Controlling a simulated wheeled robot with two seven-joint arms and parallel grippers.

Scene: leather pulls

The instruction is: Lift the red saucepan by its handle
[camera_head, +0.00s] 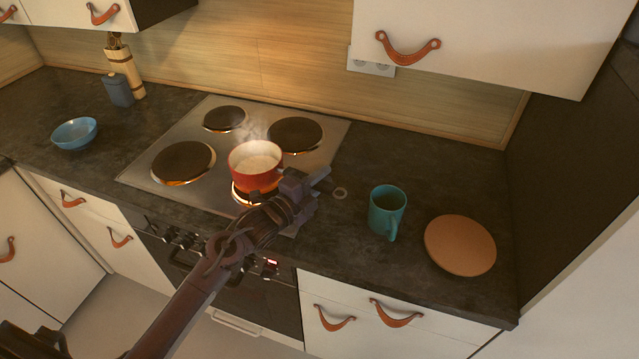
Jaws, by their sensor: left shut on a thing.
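The red saucepan (254,173) stands at the front right burner of the hob, upright, with pale, steaming contents. The burner under it glows orange. My left gripper (306,180) is at the right side of the pan and is shut on its handle, which is mostly hidden by the gripper. I cannot tell for sure whether the pan's base touches the burner. My right gripper is not in view.
The steel hob (222,150) has several dark plates. To the right on the dark counter are a teal mug (386,211) and a round brown board (460,245). A blue bowl (75,132) and a blue-grey jar (118,90) stand at the left. A cupboard (480,40) overhangs the right.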

